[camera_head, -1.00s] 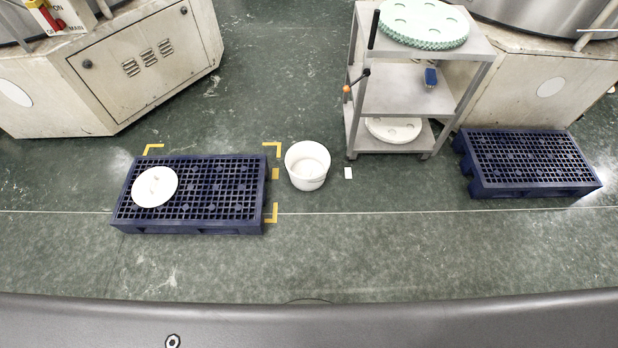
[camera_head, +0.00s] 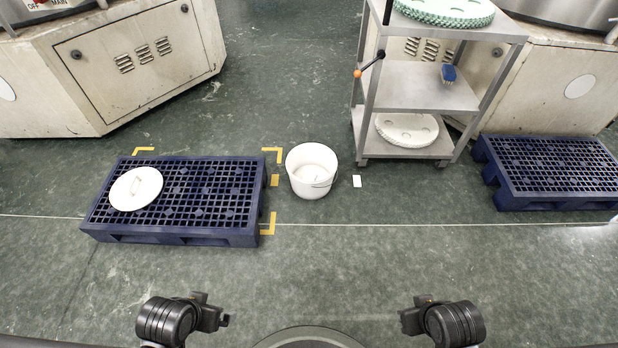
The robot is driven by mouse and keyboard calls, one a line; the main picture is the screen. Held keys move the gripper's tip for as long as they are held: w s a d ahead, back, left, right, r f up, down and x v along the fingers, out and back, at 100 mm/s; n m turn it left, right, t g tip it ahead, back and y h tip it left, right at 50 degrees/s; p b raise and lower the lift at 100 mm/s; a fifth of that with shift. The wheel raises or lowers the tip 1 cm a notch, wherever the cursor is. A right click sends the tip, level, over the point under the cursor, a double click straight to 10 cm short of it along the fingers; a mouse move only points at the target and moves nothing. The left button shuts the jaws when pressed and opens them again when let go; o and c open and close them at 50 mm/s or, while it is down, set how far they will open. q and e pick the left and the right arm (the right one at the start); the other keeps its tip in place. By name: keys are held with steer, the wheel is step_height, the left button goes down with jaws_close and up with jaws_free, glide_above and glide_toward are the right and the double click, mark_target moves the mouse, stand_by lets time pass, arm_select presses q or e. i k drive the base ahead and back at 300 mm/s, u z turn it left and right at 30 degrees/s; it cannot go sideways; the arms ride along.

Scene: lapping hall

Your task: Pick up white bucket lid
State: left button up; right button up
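The white bucket lid (camera_head: 136,188) is a round disc with a raised handle on top. It lies flat on the left part of the blue pallet (camera_head: 190,238) at left. The white bucket (camera_head: 312,171) stands open on the floor to the right of that pallet. My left gripper (camera_head: 226,320) is low in the picture, below the pallet and well apart from the lid. My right gripper (camera_head: 404,322) is low at centre right, far from the lid. Both seem to hold nothing; their fingers are too small and side-on to tell open or shut.
A grey shelf cart (camera_head: 420,88) with round plates stands at upper right. A second blue pallet (camera_head: 553,170) lies at far right. Machine cabinets (camera_head: 125,65) stand behind. A small white card (camera_head: 357,181) lies by the bucket. The floor (camera_head: 330,260) in front is clear.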

mark_target(135, 189)
steer(key=u, duration=1.85)
steer(key=i, duration=1.95)
steer(key=z, duration=1.6)
